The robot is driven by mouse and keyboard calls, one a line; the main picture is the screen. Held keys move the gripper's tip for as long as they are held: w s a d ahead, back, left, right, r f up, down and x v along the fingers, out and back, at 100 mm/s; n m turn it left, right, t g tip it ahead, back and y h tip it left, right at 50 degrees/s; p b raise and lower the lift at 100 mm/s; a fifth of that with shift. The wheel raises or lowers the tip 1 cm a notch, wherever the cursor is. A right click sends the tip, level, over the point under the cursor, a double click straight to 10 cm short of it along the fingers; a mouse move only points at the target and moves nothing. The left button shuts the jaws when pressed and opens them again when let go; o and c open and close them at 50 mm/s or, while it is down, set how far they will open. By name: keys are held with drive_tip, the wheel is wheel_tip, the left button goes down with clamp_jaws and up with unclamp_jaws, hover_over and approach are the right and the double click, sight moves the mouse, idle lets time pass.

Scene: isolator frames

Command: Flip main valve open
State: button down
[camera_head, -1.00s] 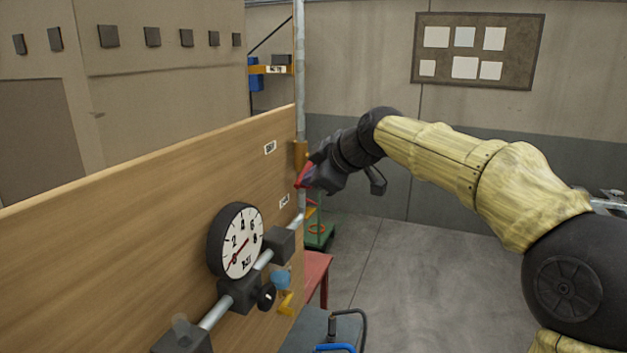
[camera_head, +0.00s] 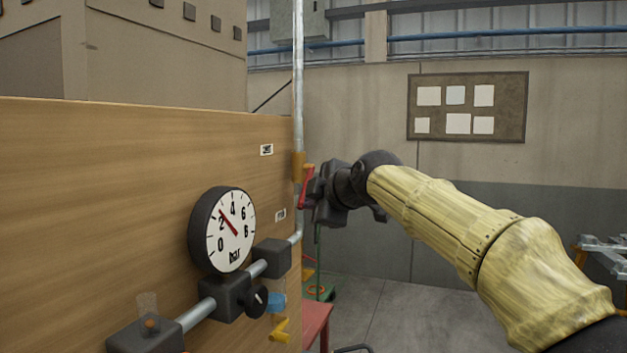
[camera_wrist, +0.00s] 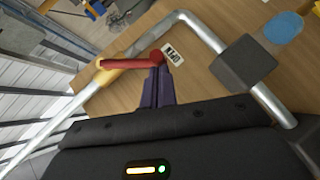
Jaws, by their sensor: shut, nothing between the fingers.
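The main valve has a brass body (camera_head: 298,166) on the vertical grey pipe at the board's right edge. Its red lever (camera_head: 307,188) points down, roughly along the pipe. In the wrist view the lever (camera_wrist: 130,64) ends beside a small white label (camera_wrist: 174,54) that seems to read OPEN. My gripper (camera_wrist: 157,68) is shut, its purple fingers meeting the lever near its free end; they appear to touch it, but do not hold it. In the head view my gripper (camera_head: 315,197) is dark and partly hidden behind the lever. The gauge (camera_head: 229,230) needle points near 2.
The wooden board (camera_head: 110,200) fills the left side. Below the gauge run a grey pipe with dark blocks (camera_head: 225,297), a black knob (camera_head: 257,301) and a yellow handle (camera_head: 280,330). A red stool (camera_head: 317,325) stands low behind the board. Open floor lies to the right.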

drive_tip(key=w+d+f+n+t+y+b, duration=0.1)
drive_tip(key=w+f+n+t+b, duration=0.3)
drive_tip(key=b, duration=1)
drive_tip(key=shift+w+d+f+n+t+b, duration=0.35)
drive_tip(key=shift+w+d+f+t, duration=0.25)
drive_tip(key=shift+w, duration=0.3)
